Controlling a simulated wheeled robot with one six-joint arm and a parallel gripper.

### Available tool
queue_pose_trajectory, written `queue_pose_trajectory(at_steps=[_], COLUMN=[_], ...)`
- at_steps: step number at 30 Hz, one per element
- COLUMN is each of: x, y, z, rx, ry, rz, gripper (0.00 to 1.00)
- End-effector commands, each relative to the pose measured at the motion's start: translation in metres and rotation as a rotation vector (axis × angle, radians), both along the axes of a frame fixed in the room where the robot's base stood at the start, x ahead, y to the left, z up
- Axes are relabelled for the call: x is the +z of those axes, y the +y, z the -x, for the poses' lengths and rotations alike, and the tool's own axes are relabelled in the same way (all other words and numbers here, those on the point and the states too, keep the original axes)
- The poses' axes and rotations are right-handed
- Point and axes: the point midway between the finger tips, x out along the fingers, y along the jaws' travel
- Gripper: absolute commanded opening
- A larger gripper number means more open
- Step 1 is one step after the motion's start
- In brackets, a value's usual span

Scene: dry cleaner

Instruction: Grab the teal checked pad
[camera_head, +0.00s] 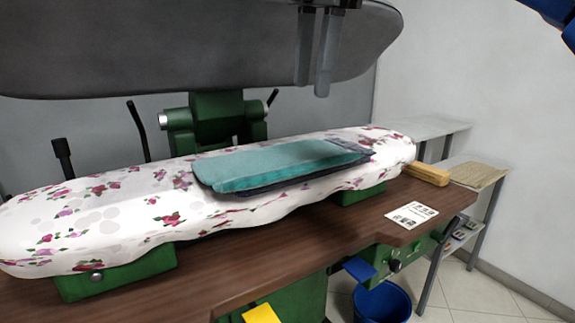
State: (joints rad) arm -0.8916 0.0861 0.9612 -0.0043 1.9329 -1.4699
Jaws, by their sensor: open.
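The teal pad (275,163) lies flat, slightly angled, on the flower-patterned ironing board (110,215). It has a darker edge and underside, and a greyish dark strip at its right end. A check pattern is hard to make out from here. My gripper (313,88) hangs from the top of the view, fingers pointing down, with a gap between them. It is open and empty, and in the picture it is above the pad and apart from it.
A large grey press head (190,55) is raised behind the board. The brown table (225,270) carries a yellowish block (427,174) and a white printed card (411,215) at right. Side tables stand by the right wall; a blue bucket (383,302) is on the floor.

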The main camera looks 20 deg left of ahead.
Motion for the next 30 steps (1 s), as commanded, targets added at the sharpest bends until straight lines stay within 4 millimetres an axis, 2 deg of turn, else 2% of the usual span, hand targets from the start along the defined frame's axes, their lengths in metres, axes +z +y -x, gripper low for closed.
queue_pose_trajectory(at_steps=[1, 3, 7, 10, 30], x=[0.003, 0.007, 0.007, -0.001, -0.102], y=[0.011, 0.019, 0.024, 0.025, 0.036], z=[0.004, 0.009, 0.012, 0.012, 0.003], rx=[0.044, 0.087, 0.121, 0.123, 0.12], ry=[-0.001, -0.002, -0.001, 0.0, -0.001], rz=[0.005, 0.011, 0.018, 0.019, 0.018], gripper=[0.42, 0.42, 0.42, 0.42, 0.42])
